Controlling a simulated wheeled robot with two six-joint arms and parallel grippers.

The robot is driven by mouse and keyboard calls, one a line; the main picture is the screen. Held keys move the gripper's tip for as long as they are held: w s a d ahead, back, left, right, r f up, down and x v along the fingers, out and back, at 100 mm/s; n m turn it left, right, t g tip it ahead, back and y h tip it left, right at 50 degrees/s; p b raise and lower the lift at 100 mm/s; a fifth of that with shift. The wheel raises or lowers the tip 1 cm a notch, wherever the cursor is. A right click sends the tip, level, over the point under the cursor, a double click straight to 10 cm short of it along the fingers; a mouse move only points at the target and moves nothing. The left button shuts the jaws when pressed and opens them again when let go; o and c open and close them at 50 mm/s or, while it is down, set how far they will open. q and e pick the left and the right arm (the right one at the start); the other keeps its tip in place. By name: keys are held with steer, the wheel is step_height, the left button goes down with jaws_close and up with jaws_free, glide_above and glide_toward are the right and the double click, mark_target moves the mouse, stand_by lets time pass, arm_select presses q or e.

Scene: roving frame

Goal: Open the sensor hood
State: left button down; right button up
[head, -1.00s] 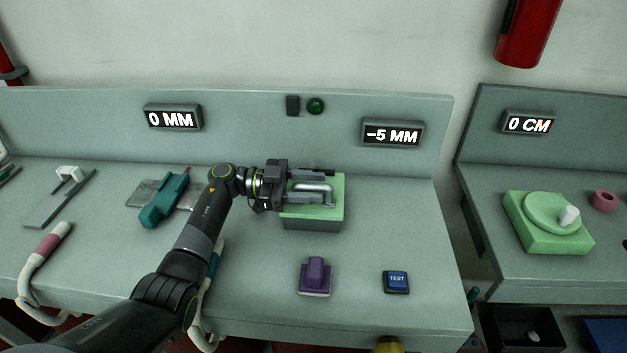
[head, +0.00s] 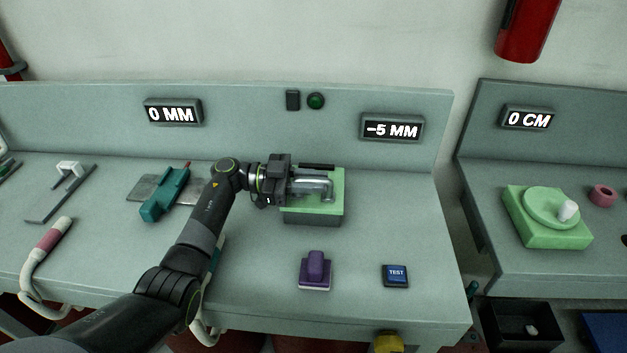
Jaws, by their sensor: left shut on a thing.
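The sensor hood (head: 330,208) looks to be the box with a green top and dark grey lower part, near the middle of the bench. A silver bar handle (head: 318,183) lies on its top. My left gripper (head: 312,183) reaches in from the left and is shut on the handle. The green top sits level on the grey part, with no clear gap between them. The gripper hides the box's back left part. My right gripper is not in view.
A purple block (head: 316,268) and a blue TEST button (head: 396,276) stand in front of the box. A teal device (head: 166,194) lies to the left. Displays reading 0 MM (head: 172,112) and -5 MM (head: 392,128) are on the back panel. Bench surface right of the box is clear.

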arm_select(q)
steer(key=shift+w+r+n+p, duration=0.15)
steer(key=shift+r+n+p, duration=0.15)
steer(key=shift+r+p, duration=0.25)
steer(key=r+n+p, duration=0.1)
steer(key=w+r+n+p, duration=0.1)
steer(key=p, duration=0.1)
steer(key=shift+w+r+n, duration=0.25)
steer(key=shift+n, duration=0.05)
steer(key=shift+w+r+n+p, duration=0.2)
steer(key=shift+w+n+p, duration=0.05)
steer(key=shift+n+p, duration=0.1)
steer(key=shift+w+r+n, duration=0.2)
steer(key=shift+w+n, duration=0.05)
steer(key=shift+n, duration=0.1)
steer(key=shift+w+r+n, duration=0.25)
steer(key=shift+w+n, duration=0.2)
steer(key=shift+n, duration=0.05)
steer(key=shift+w+r+b, duration=0.3)
steer(key=shift+w+r, duration=0.1)
steer(key=shift+w, duration=0.05)
